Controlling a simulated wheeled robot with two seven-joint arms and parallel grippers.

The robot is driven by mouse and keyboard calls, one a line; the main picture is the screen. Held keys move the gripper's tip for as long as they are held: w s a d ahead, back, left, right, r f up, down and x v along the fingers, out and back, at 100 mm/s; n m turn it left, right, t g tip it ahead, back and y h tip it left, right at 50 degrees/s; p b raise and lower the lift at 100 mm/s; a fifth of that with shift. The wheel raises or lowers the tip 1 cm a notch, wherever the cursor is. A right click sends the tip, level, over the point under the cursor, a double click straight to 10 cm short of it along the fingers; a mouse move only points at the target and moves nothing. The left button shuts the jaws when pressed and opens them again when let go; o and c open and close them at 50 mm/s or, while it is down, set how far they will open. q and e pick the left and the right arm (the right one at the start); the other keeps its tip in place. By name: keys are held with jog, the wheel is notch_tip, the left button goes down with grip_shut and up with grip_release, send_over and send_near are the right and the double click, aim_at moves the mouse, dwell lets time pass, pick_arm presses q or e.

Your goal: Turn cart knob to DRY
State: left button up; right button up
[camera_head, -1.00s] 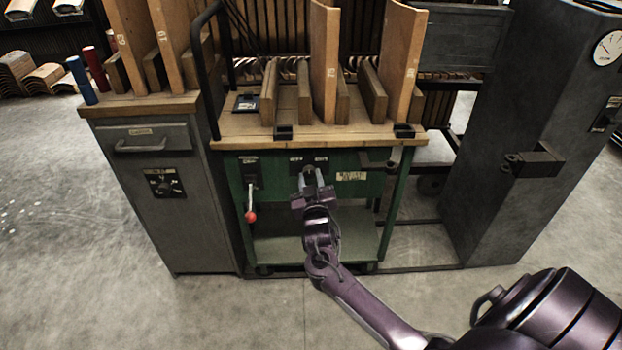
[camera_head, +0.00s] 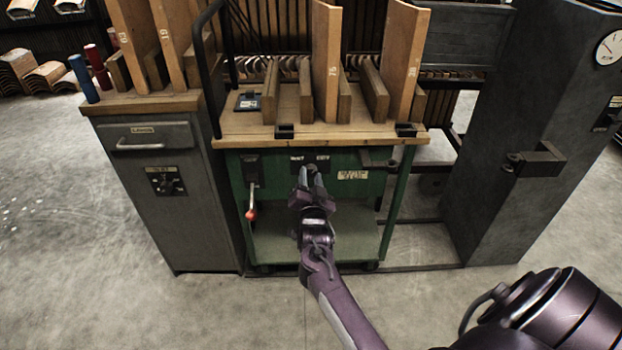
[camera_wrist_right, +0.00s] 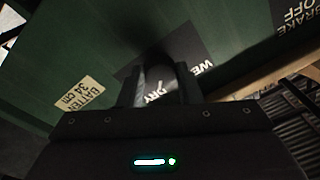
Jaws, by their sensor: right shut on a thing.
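The green cart (camera_head: 340,160) stands in the middle of the head view. Its knob (camera_head: 311,168) is on a dark plate on the front panel, with a white label at each upper side. My right gripper (camera_head: 312,174) reaches it from the front and is shut on the knob, hiding most of it. In the right wrist view, the plate shows WE of one label (camera_wrist_right: 201,68) beside the fingers and DRY (camera_wrist_right: 154,88) between them. The lettering looks tilted there. The knob's pointer is hidden, so its setting cannot be read. My left gripper is not in view.
A red-tipped lever (camera_head: 251,213) hangs left of the knob on the cart. A BATTEN label (camera_head: 352,175) is to its right. A grey cabinet (camera_head: 195,230) with its own dial (camera_head: 166,181) stands close on the left. A dark grey column (camera_head: 490,200) stands right. Floor in front is clear.

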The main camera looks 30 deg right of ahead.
jog(key=shift+m, duration=0.4)
jog(key=o, duration=1)
jog(key=shift+c, duration=0.2)
jog(key=shift+f, duration=0.1)
